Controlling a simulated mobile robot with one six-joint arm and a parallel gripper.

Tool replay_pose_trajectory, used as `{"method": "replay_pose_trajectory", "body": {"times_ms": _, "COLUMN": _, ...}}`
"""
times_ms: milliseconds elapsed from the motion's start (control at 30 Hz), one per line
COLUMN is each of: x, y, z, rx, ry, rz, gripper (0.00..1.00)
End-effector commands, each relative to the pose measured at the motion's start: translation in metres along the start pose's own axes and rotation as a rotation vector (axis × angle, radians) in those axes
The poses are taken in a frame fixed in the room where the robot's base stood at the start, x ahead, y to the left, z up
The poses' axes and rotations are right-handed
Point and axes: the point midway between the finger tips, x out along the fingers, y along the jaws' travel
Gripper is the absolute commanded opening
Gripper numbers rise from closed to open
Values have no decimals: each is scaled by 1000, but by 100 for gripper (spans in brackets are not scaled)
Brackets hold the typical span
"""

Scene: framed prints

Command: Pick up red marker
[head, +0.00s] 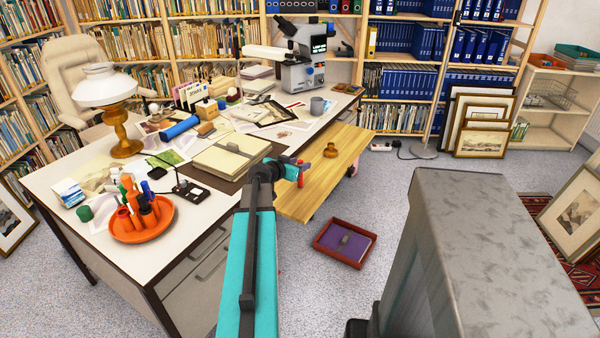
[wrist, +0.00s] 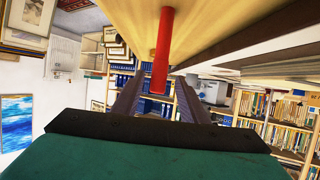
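The red marker (wrist: 163,50) stands upright on a pale wooden surface in the wrist view, which is upside down. Its free end lies between the two dark fingers of my gripper (wrist: 157,95), with gaps visible on both sides. My gripper is open around it. In the head view my gripper (head: 298,168) is at the near side of the wooden top (head: 339,168), and a thin strip of the marker (head: 301,180) shows beside the fingers. The rest of the marker is hidden there by my gripper.
A small red-orange object (head: 330,150) stands farther back on the wooden top. The cluttered white desk (head: 190,232) is to the left, with an orange dish (head: 145,232) of pens and red cylinders. A red tray (head: 345,258) lies on the floor.

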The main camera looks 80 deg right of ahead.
Motion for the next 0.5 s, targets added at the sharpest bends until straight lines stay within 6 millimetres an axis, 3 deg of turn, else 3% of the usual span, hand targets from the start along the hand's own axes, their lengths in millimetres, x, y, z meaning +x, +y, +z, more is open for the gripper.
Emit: {"method": "replay_pose_trajectory", "body": {"times_ms": 500, "x": 45, "y": 1, "z": 0, "rx": -1, "ry": 0, "rz": -1, "gripper": 39}}
